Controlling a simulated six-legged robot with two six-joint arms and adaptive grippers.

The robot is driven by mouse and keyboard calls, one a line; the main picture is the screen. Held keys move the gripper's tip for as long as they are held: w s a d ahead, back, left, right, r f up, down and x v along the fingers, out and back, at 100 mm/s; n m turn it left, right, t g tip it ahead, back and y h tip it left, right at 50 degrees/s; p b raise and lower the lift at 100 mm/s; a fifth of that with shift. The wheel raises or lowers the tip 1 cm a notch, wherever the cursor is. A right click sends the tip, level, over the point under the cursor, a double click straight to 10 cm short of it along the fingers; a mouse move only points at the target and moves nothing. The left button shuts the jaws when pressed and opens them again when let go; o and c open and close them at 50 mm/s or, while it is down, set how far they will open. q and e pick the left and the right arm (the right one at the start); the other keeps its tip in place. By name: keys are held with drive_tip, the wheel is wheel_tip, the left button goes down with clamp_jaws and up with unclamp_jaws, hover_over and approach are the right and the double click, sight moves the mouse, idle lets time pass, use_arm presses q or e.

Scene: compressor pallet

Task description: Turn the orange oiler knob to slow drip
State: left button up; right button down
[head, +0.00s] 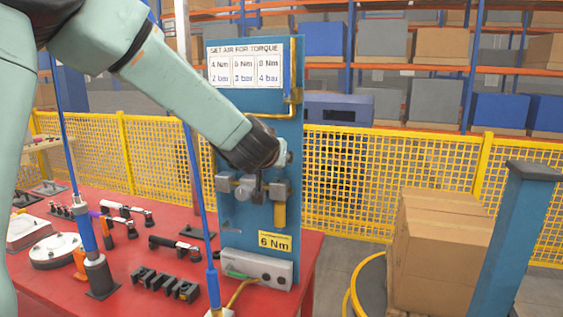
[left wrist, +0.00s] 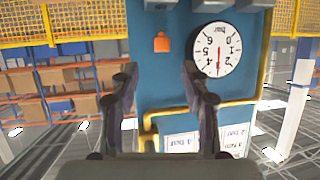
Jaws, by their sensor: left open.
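The orange oiler knob (left wrist: 164,43) shows in the left wrist view, on the blue panel (left wrist: 142,65) and beside a round white bar gauge (left wrist: 217,50). That view is upside down. My left gripper (left wrist: 161,80) is open, its two fingers apart with nothing between them. The knob appears beyond the fingertips, between their lines, and apart from them. In the head view my left gripper (head: 280,158) is at the panel's air unit (head: 247,188), mostly hidden by its own wrist. The knob is hidden there. My right gripper is not in view.
A torque sign (head: 245,68) is on the panel's upper part, and a "6 Nm" label (head: 275,242) is low on it. The red table (head: 130,290) holds several tools and fixtures. Cardboard boxes (head: 440,240) stand at the right, before a yellow fence (head: 360,180).

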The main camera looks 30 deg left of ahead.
use_arm(q)
drive_tip(key=a+x, duration=0.1)
drive_tip(key=x, duration=0.6)
drive_tip(key=shift+s+f, duration=0.2)
drive_tip(key=shift+w+d+f, duration=0.1)
drive_tip(key=shift+w+d, duration=0.05)
drive_tip(key=shift+w, duration=0.15)
drive_tip(key=shift+c, duration=0.8)
drive_tip(key=shift+w+d, duration=0.25)
drive_tip(key=shift+d, duration=0.05)
drive_tip(key=c, duration=0.3)
drive_tip(key=shift+s+a, duration=0.25)
drive_tip(key=c, duration=0.3)
drive_tip(key=shift+c, duration=0.8)
drive_tip(key=shift+d, duration=0.1)
clamp_jaws()
